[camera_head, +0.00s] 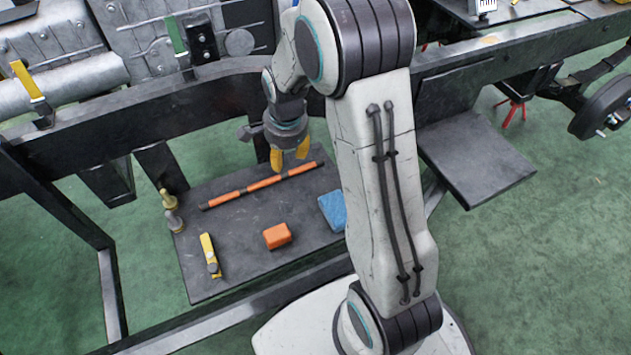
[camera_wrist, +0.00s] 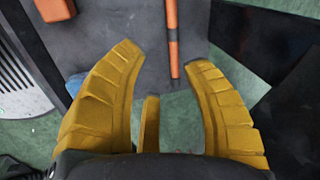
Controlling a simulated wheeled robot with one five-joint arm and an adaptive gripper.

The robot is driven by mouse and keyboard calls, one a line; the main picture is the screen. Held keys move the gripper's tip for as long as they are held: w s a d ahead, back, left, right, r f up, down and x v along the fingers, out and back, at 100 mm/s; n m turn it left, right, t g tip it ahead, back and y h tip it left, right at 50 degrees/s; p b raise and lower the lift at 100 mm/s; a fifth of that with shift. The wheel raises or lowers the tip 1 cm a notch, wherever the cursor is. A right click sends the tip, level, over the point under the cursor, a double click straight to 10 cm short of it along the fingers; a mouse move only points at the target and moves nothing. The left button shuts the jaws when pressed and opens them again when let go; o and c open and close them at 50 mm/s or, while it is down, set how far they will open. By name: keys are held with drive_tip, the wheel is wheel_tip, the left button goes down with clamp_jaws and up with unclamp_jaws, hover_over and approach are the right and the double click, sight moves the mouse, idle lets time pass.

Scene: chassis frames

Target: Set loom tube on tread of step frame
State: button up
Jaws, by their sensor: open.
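The loom tube (camera_head: 262,184), a thin stick banded orange and black, lies on a dark grey panel (camera_head: 240,275) low in front of me. My gripper (camera_head: 290,159), with yellow fingers, is open and points down over the right part of the tube. In the wrist view, one end of the tube (camera_wrist: 173,40) shows between and beyond the open fingertips (camera_wrist: 165,57); no grip on it shows. A flat dark plate (camera_head: 475,157) at the right, lower than the chassis rail, looks like the tread of the step frame. My arm hides part of the space between panel and plate.
The dark chassis rail (camera_head: 120,132) crosses behind my gripper. The plate's top looks clear.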

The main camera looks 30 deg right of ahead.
drive_tip(key=s+r+n, duration=0.6)
drive_tip(key=s+n, duration=0.2)
drive_tip(key=s, duration=0.3)
drive_tip(key=s+r+n, duration=0.5)
drive_tip(key=s+n, duration=0.3)
drive_tip(key=s, duration=0.4)
drive_tip(key=shift+a+r, duration=0.3)
drive_tip(key=shift+r, duration=0.1)
drive_tip(key=shift+r, duration=0.1)
